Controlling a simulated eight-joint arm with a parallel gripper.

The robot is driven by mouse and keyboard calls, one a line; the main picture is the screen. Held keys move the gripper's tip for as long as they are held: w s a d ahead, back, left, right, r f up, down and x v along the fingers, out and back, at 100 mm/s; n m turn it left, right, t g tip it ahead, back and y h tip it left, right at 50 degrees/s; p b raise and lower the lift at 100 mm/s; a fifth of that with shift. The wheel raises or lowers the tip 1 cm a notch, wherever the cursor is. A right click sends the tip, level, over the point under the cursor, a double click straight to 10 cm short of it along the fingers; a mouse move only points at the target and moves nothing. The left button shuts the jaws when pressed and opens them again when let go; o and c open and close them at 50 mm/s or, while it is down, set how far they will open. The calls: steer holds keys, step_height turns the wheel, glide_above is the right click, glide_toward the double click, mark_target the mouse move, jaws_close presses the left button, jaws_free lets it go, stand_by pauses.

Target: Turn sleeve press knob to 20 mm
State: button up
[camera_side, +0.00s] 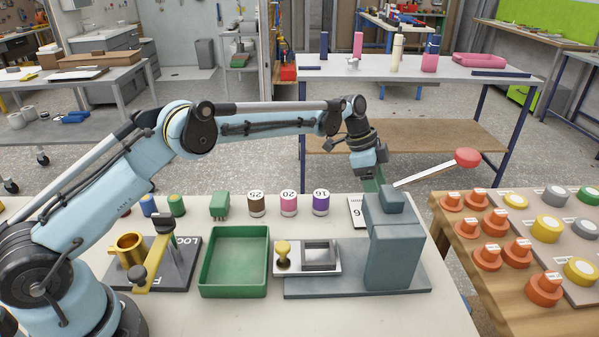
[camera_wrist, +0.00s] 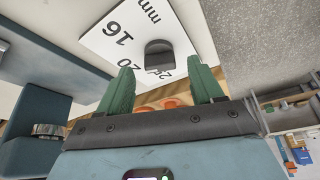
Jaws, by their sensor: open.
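The sleeve press (camera_side: 393,245) is a blue-grey block on a flat base at the right of the bench, with a red-tipped lever (camera_side: 425,175) raised to the right. Its white dial plate (camera_side: 355,212) shows partly in the side view. In the wrist view the dial plate (camera_wrist: 112,42) carries "16 mm", "20" and a partly covered "25". A dark grey rounded knob (camera_wrist: 159,56) sits on it, over part of the lower numbers. My gripper (camera_wrist: 162,72) is open, its green fingers on either side of the knob and seemingly short of it. In the side view my gripper (camera_side: 374,184) is behind the press top; its fingertips are hidden.
A silver block and yellow knob sit on a white plate (camera_side: 292,268) left of the press. A green tray (camera_side: 205,284), a locking fixture (camera_side: 182,275) and labelled sleeves (camera_side: 289,204) stand further left.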

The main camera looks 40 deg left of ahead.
steer(key=shift+x, duration=0.8)
steer(key=shift+c, duration=0.3)
steer(key=c, duration=1)
steer(key=shift+s+d+n+t+y, duration=0.1)
steer(key=shift+n+t+y, duration=0.2)
steer(key=shift+n, duration=0.8)
steer(key=shift+n+t+y, duration=0.2)
steer(key=shift+n+t, duration=0.2)
steer(key=shift+n, duration=0.7)
steer(key=o, duration=1.1)
steer(key=shift+c, duration=0.2)
steer(key=v, duration=1.2)
